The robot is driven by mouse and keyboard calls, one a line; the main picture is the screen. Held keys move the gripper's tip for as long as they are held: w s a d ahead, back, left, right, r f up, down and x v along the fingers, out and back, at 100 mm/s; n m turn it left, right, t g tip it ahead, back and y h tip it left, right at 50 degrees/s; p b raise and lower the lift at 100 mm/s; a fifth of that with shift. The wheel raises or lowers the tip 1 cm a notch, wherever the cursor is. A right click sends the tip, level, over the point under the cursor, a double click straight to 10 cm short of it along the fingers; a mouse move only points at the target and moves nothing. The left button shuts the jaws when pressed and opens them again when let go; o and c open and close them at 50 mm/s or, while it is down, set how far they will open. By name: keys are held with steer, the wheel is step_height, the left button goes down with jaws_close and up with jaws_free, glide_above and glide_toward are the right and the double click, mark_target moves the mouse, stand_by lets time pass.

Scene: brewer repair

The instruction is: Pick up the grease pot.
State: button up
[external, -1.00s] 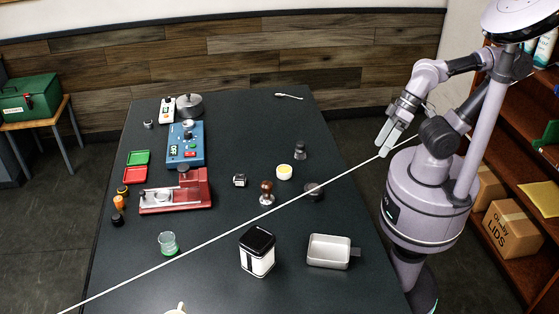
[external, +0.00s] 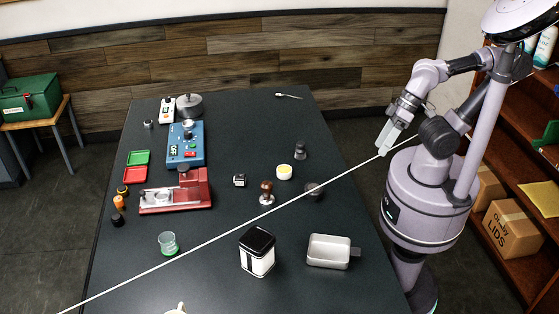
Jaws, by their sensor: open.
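The grease pot looks to be the small round white pot with a yellow top (external: 284,172), standing upright on the dark table right of its middle. My gripper (external: 383,149) is open and empty, pointing down beside the table's right edge. It is to the right of the pot and well apart from it. Nothing hides the pot.
A dark knob-like part (external: 300,151), a tamper (external: 267,193) and a dark round piece (external: 314,190) stand close around the pot. A metal tray (external: 329,251) and a black-topped canister (external: 257,252) are nearer the front. A thin pale line crosses the view diagonally. The table's back right is mostly clear.

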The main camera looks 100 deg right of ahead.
steer(key=w+d+r+m+g+p, duration=0.1)
steer(key=w+d+r+m+p, duration=0.15)
steer(key=w+r, duration=0.25)
steer(key=m+g+h+p, duration=0.3)
steer(key=m+g+p, duration=0.15)
steer(key=m, duration=0.45)
glide_above(284, 170)
steer(key=f, duration=1.8)
steer(key=shift+w+a+f, duration=0.15)
steer(key=shift+a+f, duration=0.15)
steer(key=shift+f, duration=0.05)
steer(key=f, duration=0.1)
steer(key=f+b, duration=0.1)
steer(key=f, duration=0.1)
steer(key=f+b, duration=0.1)
steer(key=f, duration=0.1)
steer(key=shift+s+d, duration=0.15)
steer(key=shift+s, duration=0.1)
steer(key=shift+f, duration=0.35)
steer(key=shift+r, duration=0.15)
steer(key=shift+c, duration=0.2)
